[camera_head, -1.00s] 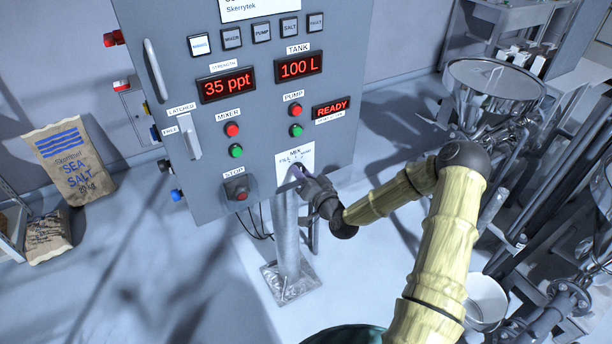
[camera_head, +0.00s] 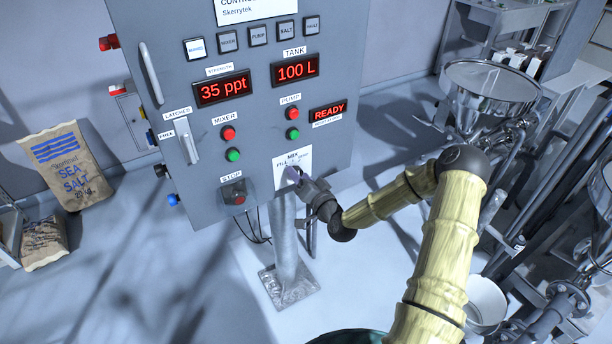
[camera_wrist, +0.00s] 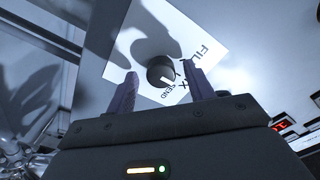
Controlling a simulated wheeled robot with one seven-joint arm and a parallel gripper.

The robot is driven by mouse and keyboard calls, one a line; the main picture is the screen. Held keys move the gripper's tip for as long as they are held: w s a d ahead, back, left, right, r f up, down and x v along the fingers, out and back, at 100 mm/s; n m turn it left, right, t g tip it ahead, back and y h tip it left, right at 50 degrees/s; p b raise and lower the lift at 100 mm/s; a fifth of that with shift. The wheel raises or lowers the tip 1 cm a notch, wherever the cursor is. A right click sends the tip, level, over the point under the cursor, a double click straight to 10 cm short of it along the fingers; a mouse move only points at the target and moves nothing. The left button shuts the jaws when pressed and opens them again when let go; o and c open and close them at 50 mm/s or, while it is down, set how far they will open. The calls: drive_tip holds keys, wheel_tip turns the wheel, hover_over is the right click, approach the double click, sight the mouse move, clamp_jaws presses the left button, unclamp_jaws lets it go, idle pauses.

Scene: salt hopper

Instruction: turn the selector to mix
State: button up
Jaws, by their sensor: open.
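The selector is a round black knob (camera_wrist: 161,72) with a white pointer mark, on a white plate (camera_wrist: 180,40) lettered FILL, MIX and SEND. In the wrist view the mark slants down and right, toward the MIX and SEND lettering; I cannot tell exactly which it meets. My gripper (camera_wrist: 160,70) is open, its two purple fingers on either side of the knob with gaps showing. In the head view my gripper (camera_head: 294,178) is at the lower right of the grey control panel (camera_head: 190,80) and hides most of the knob below the MIX label (camera_head: 292,156).
The display (camera_head: 328,110) reads READY. A metal post (camera_head: 286,240) stands below the panel. A steel hopper (camera_head: 490,85) stands at the right.

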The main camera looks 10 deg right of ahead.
drive_tip(key=shift+s, duration=0.15)
drive_tip(key=p+v, duration=0.2)
drive_tip(key=v, duration=1.5)
drive_tip(key=shift+p, duration=0.3)
drive_tip(key=shift+a, duration=0.1)
